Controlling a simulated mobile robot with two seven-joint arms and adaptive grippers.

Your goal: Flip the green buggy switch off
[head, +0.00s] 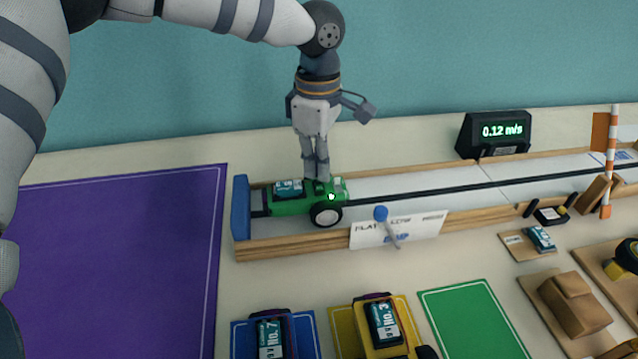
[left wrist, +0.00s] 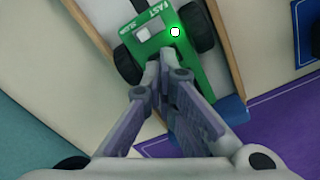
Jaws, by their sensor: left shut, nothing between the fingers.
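The green buggy (head: 285,208) stands in the wooden track at its left end, beside the blue end block (head: 241,208). A small green lamp (head: 331,196) glows on its right part. In the left wrist view the buggy (left wrist: 146,52) shows its lit lamp (left wrist: 175,32), FAST and SLOW lettering and a pale square knob (left wrist: 143,34). My left gripper (head: 317,178) points straight down over the buggy, shut and empty, with its fingertips at or just above the top. The fingertips cover part of the top, and I cannot make out the switch lever. My right gripper is out of view.
A blue-knobbed lever (head: 381,213) with a white label plate stands at the track's front wall. A display (head: 493,133) reads 0.12 m/s behind the track. Blue and yellow buggies (head: 380,325) sit in front. The purple mat (head: 115,260) at left is bare.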

